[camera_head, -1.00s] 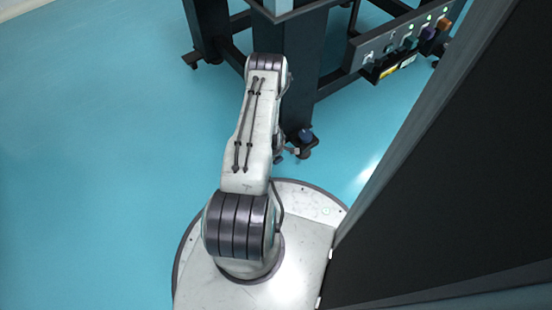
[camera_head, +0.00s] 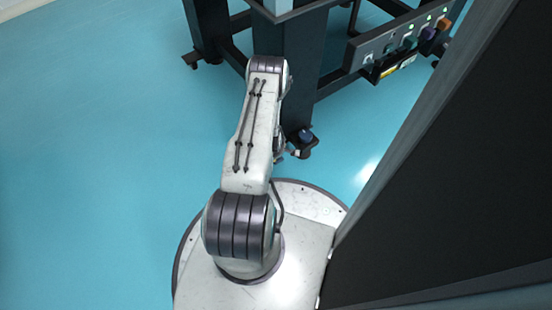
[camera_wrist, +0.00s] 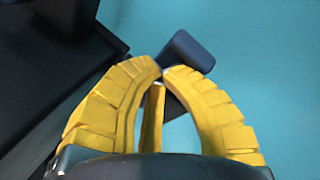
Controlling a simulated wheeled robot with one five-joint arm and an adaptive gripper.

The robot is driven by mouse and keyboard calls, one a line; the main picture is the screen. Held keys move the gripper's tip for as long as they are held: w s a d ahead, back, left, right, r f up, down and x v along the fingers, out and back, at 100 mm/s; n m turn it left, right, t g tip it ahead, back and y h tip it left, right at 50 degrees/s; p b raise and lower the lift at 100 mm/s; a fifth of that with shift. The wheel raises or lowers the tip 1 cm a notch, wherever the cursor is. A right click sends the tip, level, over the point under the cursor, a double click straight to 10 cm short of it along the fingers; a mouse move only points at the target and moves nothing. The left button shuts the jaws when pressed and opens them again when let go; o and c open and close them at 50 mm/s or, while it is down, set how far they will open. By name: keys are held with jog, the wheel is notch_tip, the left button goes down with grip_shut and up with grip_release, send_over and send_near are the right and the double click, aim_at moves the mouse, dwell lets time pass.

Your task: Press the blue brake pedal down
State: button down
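The blue brake pedal (camera_head: 306,135) is on the dark caster at the foot of the optical table's near leg. In the wrist view the pedal (camera_wrist: 188,51) is a dark blue block just beyond the fingertips, slightly to the right. My gripper (camera_wrist: 161,75) has yellow ribbed fingers whose tips come together with nothing seen between them. The fingertips look very close to the pedal's near edge; I cannot tell whether they touch it. In the head view my arm hides most of the gripper.
The dark table leg (camera_head: 288,70) rises close beside my arm. A control panel (camera_head: 400,45) with coloured knobs and green lights is at the upper right. A large dark panel (camera_head: 440,190) fills the right side. The blue floor (camera_head: 90,150) at left is clear.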

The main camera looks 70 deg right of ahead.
jog(key=shift+s+a+f, duration=0.15)
jog(key=shift+s+f, duration=0.05)
jog(key=shift+f, duration=0.3)
jog(key=shift+s+a+f, duration=0.15)
jog(key=shift+s+f, duration=0.05)
jog(key=shift+f, duration=0.3)
dwell(1.4)
jog(key=shift+r, duration=0.15)
dwell(0.4)
jog(key=shift+w+d+r, duration=0.25)
jog(key=shift+w+r, duration=0.05)
jog(key=shift+r, duration=0.35)
jog(key=shift+w+d+r, duration=0.2)
jog(key=shift+w+r, duration=0.05)
jog(key=shift+r, duration=0.35)
jog(key=shift+r, duration=0.1)
jog(key=shift+w+d+r+p, duration=0.2)
jog(key=shift+w+r, duration=0.1)
jog(key=shift+r, duration=0.4)
jog(key=shift+w+d+r+p, duration=0.15)
jog(key=shift+w+d+r, duration=0.15)
jog(key=shift+r, duration=0.4)
jog(key=shift+w+d+r+p, duration=0.15)
jog(key=shift+w+r, duration=0.15)
jog(key=shift+r, duration=0.4)
